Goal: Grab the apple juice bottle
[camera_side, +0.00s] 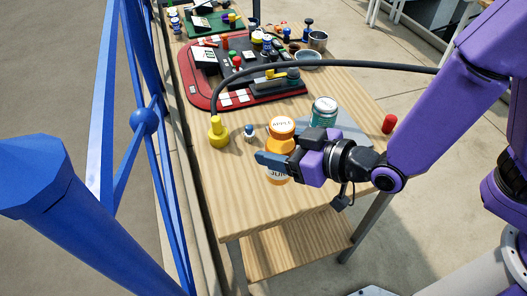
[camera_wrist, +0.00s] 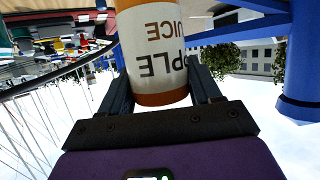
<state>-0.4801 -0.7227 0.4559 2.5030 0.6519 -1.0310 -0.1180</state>
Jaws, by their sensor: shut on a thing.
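My gripper (camera_side: 272,160) reaches in from the right and is shut around the bottle's middle. In the wrist view the bottle (camera_wrist: 152,50) appears upside down, with its white label reading APPLE JUICE, between the two dark fingers of my gripper (camera_wrist: 160,92). The fingers hide part of the bottle's side. I cannot tell whether its base touches the table.
A teal can (camera_side: 323,112) stands just behind my gripper, and a red cylinder (camera_side: 389,123) is to the right. A yellow piece (camera_side: 218,132) and a small blue-and-white piece (camera_side: 249,132) stand left. A red board (camera_side: 205,92) lies behind. The table front (camera_side: 255,215) is clear.

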